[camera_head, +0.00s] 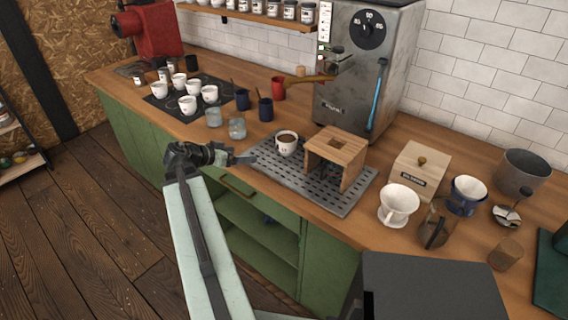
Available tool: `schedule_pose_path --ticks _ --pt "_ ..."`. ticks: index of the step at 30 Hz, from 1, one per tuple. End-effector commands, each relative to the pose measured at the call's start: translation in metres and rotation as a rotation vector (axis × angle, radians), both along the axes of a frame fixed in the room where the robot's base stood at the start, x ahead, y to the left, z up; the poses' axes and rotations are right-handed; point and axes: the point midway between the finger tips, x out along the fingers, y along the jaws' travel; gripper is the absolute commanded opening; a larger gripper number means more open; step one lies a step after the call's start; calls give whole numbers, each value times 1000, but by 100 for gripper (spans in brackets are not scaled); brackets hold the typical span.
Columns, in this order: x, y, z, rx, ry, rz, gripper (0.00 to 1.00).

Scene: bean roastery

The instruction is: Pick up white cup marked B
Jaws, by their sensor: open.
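Several white cups stand on a dark mat (169,107) at the back left of the counter, among them a front cup (188,105) and a right cup (210,94). Small dark marks show on them, but I cannot read which one is B. Another white cup (287,145), filled with something brown, stands upright on the perforated metal tray (345,204); its mark is also too small to read. My gripper (246,158) is open and empty at the counter's front edge, left of the filled cup and apart from it.
Two glasses (237,129) and dark blue cups (265,110) stand between the mat and the tray. A wooden stand (336,157) is right of the filled cup, with a grey machine (357,75) behind. A white dripper (397,205) and a carafe (437,226) stand right.

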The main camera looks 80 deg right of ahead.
Motion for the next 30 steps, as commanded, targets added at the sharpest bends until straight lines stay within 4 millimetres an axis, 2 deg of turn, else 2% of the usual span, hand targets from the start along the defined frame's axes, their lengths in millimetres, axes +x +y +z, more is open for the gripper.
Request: schedule_pose_path --ticks 1,3,6,11,17,23,30 --pt "-36 -16 -8 -64 -5 -70 93" --pt "-69 -30 -1 -140 -10 -132 93" --pt "-96 -39 6 -200 -14 -180 93" --pt "-102 -42 10 -218 -15 -191 93" --pt "-115 -57 0 -216 -15 -191 93" --pt "-121 -63 -2 -214 -15 -190 93" --pt "-147 -90 -16 -214 -15 -189 93"
